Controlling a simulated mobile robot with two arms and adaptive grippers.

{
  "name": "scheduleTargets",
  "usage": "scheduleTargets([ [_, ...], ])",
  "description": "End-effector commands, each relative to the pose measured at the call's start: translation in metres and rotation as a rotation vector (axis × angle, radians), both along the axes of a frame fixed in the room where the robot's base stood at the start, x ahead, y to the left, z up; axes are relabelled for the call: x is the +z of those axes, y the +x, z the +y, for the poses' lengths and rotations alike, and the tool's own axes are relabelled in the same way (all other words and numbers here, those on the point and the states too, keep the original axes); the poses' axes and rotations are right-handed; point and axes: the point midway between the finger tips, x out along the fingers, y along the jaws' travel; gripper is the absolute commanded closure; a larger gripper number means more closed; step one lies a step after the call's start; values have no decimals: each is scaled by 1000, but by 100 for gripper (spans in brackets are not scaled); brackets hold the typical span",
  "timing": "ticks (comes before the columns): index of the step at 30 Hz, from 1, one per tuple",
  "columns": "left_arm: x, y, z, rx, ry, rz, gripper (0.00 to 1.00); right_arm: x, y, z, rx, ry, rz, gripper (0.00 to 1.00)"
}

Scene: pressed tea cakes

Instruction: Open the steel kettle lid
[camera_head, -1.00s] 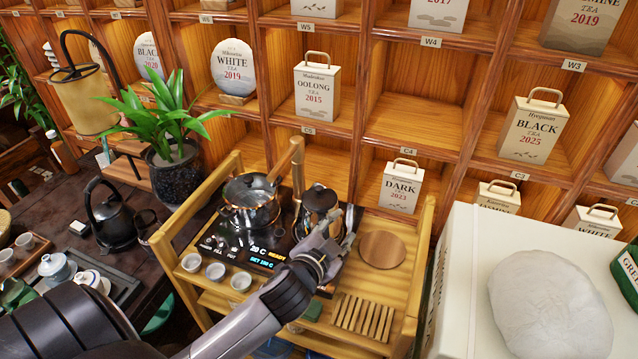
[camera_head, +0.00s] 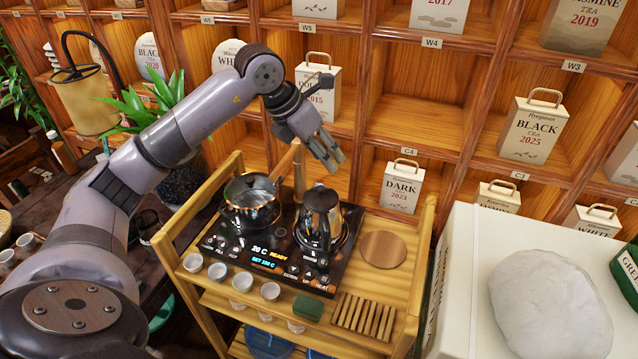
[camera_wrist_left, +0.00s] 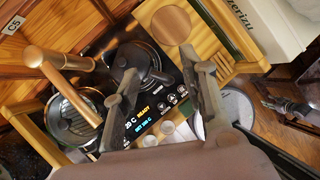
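The steel kettle (camera_head: 318,220), with a dark handle on its right side, stands upright on the right plate of the black hob. Its top looks covered by its lid (camera_head: 319,196). The kettle also shows in the left wrist view (camera_wrist_left: 130,62), with its dark handle pointing toward the space between my fingers. My left gripper (camera_head: 329,153) is above and behind the kettle, apart from it, in front of the shelves. Its two fingers stand wide apart in the left wrist view (camera_wrist_left: 162,100), with nothing held. A dark jointed shape at that view's right edge may be my right gripper; its fingers are unclear.
A steel pot (camera_head: 252,203) stands on the hob's left plate beside a wooden post (camera_head: 299,172). Small cups (camera_head: 217,271), a green sponge (camera_head: 308,308), a slatted rack (camera_head: 364,316) and a round wooden board (camera_head: 383,249) surround the hob. Tea shelves rise behind.

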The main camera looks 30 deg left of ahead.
Motion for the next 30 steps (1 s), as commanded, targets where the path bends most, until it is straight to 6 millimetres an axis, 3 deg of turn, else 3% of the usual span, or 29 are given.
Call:
scheduleTargets([
  [1,7,-3,23,42,67,16,61,0,0,0,0,0,0,60],
  [3,12,-8,45,85,131,40,61,0,0,1,0,1,0,60],
  [6,14,-11,60,115,171,57,61,1,0,2,-1,2,0,60],
  [11,0,-6,60,118,175,65,61,6,0,3,-1,3,0,60],
  [30,-121,43,50,115,173,64,61,44,0,3,-1,4,0,60],
])
